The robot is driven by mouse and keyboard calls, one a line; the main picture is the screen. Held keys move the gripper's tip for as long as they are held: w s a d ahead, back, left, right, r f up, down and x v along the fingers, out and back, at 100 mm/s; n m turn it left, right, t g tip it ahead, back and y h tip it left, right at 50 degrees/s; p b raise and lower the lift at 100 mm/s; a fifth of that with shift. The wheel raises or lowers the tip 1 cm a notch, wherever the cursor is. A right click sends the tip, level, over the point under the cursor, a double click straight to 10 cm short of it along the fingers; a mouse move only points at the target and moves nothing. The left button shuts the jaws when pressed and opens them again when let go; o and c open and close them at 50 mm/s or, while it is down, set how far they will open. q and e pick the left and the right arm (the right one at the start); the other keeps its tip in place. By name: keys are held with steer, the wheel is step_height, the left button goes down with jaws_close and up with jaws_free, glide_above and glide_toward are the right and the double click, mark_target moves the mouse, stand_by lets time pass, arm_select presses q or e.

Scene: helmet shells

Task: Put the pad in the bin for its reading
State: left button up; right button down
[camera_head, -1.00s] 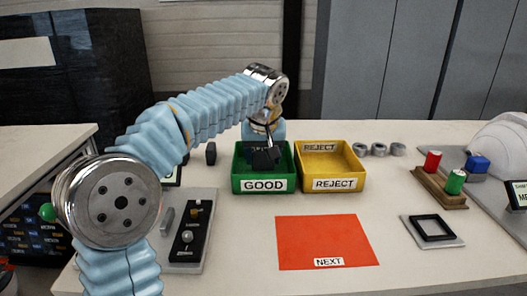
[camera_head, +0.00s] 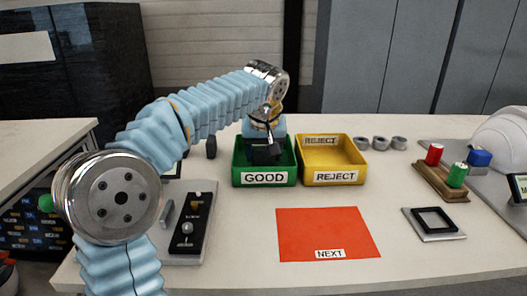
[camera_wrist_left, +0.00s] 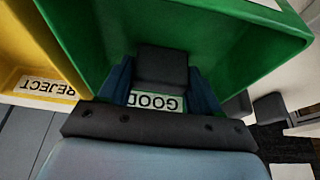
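My left gripper (camera_head: 264,152) points down into the back part of the green GOOD bin (camera_head: 264,181). In the left wrist view its two blue fingers (camera_wrist_left: 160,84) stand against either side of a dark grey block, the pad (camera_wrist_left: 162,66). The pad is inside the outline of the green bin (camera_wrist_left: 85,25); I cannot tell whether it touches the floor. The yellow REJECT bin (camera_head: 334,178) stands beside the green bin on the right and looks empty. My right gripper is not in view.
An orange NEXT mat (camera_head: 325,232) lies bare in front of the bins. A dark frame on a grey plate (camera_head: 434,222), a wooden rack with red and green cylinders (camera_head: 443,181), several grey rings (camera_head: 380,143) and a white helmet shell (camera_head: 503,138) are on the right. A small dark block (camera_head: 211,147) stands left.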

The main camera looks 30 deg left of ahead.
arm_select(q)
steer(key=o, duration=0.5)
steer(key=shift+r, duration=0.1)
steer(key=p+v, duration=0.2)
steer(key=v, duration=1.1)
steer(key=shift+s+r, duration=0.15)
steer(key=shift+r, duration=0.15)
